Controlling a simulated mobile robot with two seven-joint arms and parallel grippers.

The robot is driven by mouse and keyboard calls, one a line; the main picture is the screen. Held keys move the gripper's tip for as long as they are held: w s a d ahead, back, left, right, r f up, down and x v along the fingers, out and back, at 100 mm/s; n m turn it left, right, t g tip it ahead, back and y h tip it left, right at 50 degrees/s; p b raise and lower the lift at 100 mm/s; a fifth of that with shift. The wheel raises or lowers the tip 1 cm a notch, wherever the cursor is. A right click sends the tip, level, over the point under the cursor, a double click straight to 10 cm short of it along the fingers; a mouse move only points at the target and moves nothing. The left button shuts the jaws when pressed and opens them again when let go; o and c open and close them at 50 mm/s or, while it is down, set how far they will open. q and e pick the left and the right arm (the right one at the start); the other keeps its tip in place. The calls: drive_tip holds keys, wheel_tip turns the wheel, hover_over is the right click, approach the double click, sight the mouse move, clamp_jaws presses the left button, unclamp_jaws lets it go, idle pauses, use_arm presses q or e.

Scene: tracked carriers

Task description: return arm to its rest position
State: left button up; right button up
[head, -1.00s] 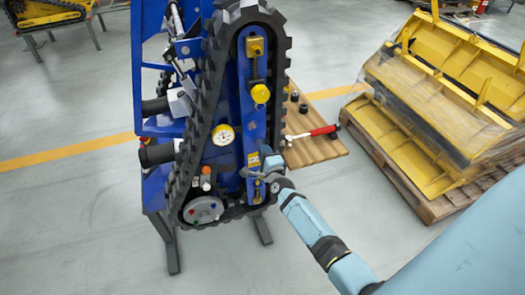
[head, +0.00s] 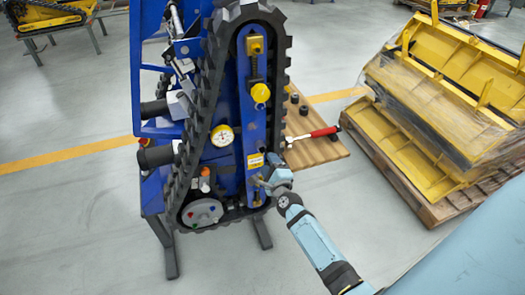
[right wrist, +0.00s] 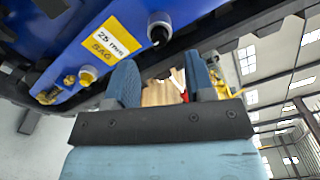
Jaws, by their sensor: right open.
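My right gripper (head: 264,181) is at the lower part of the tracked carrier (head: 255,130), which has a blue frame and a black lugged track (head: 199,140). In the right wrist view the two blue fingers of the right gripper (right wrist: 162,85) stand apart with nothing between them. The blue frame (right wrist: 165,12) there carries a yellow and white label (right wrist: 112,40) reading "25 mm SAG" and brass fittings (right wrist: 87,76). Whether the fingertips touch the carrier cannot be told. My left gripper is not in view.
A wooden board (head: 325,152) behind the carrier holds a red-handled tool (head: 318,134) and small black parts (head: 304,110). A pallet (head: 435,212) with wrapped yellow parts (head: 430,100) stands at right.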

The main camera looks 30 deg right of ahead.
drive_tip(key=v, duration=0.8)
drive_tip(key=shift+s+b, duration=0.35)
drive_tip(key=shift+b, duration=0.1)
